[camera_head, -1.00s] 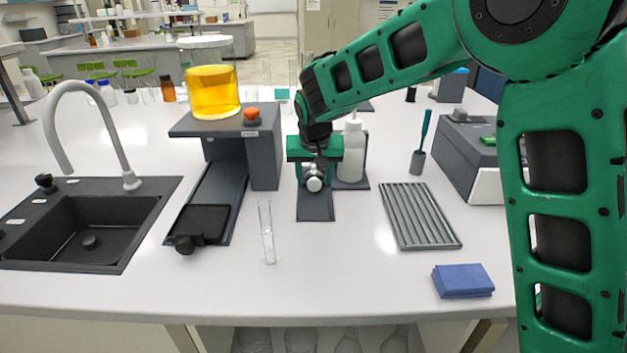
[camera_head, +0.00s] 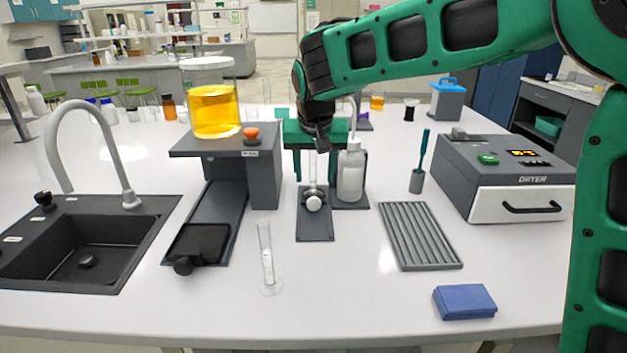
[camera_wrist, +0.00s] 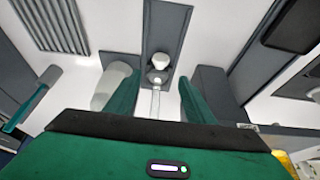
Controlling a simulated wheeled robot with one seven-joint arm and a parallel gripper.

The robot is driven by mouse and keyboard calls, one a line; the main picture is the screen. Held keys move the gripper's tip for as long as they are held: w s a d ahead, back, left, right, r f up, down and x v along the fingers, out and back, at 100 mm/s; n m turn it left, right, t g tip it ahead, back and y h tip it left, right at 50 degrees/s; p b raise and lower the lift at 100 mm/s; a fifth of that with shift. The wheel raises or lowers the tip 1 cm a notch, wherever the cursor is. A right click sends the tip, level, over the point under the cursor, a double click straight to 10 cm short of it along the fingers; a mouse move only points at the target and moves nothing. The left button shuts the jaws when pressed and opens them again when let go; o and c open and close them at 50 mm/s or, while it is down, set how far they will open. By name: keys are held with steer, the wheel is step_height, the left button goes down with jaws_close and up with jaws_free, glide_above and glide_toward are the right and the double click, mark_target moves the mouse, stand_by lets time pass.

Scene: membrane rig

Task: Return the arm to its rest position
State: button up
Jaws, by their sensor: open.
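My arm is green and reaches in from the right, over the bench. My gripper (camera_head: 317,172) points down over a dark narrow stand (camera_head: 315,228) in the middle of the bench. Its two green fingers are apart, and they also show spread in the wrist view (camera_wrist: 160,95). A slim clear tube and a white round knob (camera_head: 313,203) on the stand show between and below the fingers. In the wrist view the knob (camera_wrist: 156,76) lies just beyond the fingertips. Nothing appears gripped.
A wash bottle (camera_head: 350,175) stands close at the gripper's right. A platform (camera_head: 190,146) with a yellow-filled vessel (camera_head: 214,110) is at the left. A ridged rack (camera_head: 420,237), dryer (camera_head: 520,205), glass cylinder (camera_head: 266,255), blue cloth (camera_head: 464,302) and sink (camera_head: 90,245) surround it.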

steer(key=s+d+f+m+g, duration=0.1)
steer(key=s+d, duration=0.4)
steer(key=d, duration=0.5)
steer(key=s+d+m+g+h, duration=0.1)
steer(key=s+d, duration=0.3)
steer(key=d, duration=0.5)
steer(key=s+d+f+m+g, duration=0.1)
steer(key=s+d, duration=0.4)
steer(key=d, duration=0.5)
steer(key=s+d+f+m, duration=0.1)
steer(key=s+d+f, duration=0.1)
steer(key=s, duration=0.6)
steer(key=s+d+f+m+g+y, duration=0.1)
steer(key=s+d+f, duration=0.1)
steer(key=s, duration=0.5)
steer(key=s+d+f+m, duration=0.1)
steer(key=s+d, duration=0.3)
steer(key=s, duration=0.4)
steer(key=shift+s+f+g, duration=0.3)
steer(key=shift+s+f, duration=0.05)
steer(key=shift+f, duration=0.3)
steer(key=shift+w+f, duration=0.25)
steer(key=shift+w, duration=0.4)
